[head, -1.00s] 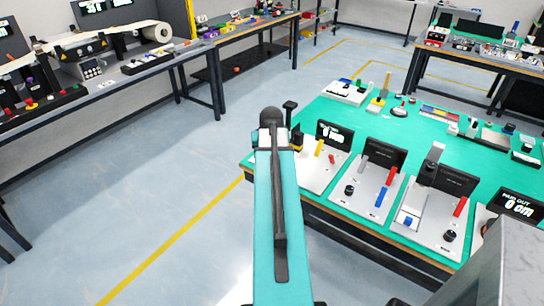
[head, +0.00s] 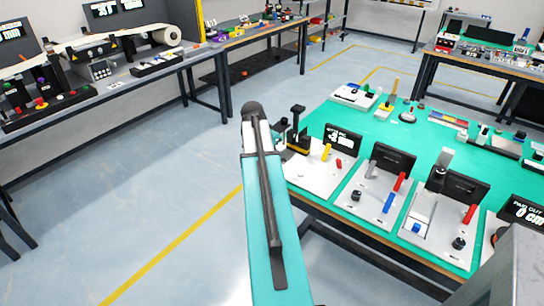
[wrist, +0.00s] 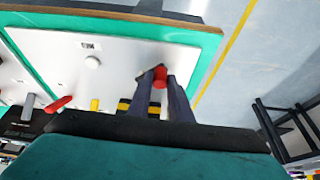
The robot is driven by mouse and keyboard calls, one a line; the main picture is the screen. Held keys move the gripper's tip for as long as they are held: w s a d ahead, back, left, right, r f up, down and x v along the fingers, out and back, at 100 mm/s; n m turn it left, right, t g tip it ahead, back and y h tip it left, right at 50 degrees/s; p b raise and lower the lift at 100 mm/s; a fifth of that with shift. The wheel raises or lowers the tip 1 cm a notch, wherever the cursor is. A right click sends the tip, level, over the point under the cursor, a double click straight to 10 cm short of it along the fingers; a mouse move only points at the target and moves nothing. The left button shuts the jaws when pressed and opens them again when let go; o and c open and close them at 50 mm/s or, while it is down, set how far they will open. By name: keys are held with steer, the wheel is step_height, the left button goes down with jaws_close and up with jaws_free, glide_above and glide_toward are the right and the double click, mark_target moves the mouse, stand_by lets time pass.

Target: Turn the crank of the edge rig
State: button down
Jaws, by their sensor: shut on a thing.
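The edge rig is a white board (head: 312,178) at the near left corner of the green table, with a small dark display (head: 343,140) whose reading is too blurred to be sure of. It fills much of the wrist view as a white plate (wrist: 60,45). My gripper (wrist: 163,80) is shut on a red knob (wrist: 160,72), which looks like the crank's handle, near the plate's edge. The crank's arm is hidden by the fingers. In the head view my teal arm link covers part of the corner, and the fingertips are hidden.
A yellow lever (head: 326,152) and a black post (head: 297,128) with a striped base stand on the board. Other rigs (head: 383,190) stand close to the right. Open floor (head: 150,200) lies left of the green table (head: 340,215).

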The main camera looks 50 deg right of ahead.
steer(key=shift+w+d+m+g, duration=0.3)
steer(key=shift+w+m, duration=0.05)
steer(key=shift+m, duration=0.55)
steer(key=c, duration=1.6)
jaws_free()
steer(key=shift+r, duration=0.15)
steer(key=shift+b+v, duration=1.25)
steer(key=shift+v, duration=5.55)
steer(key=shift+w, duration=0.1)
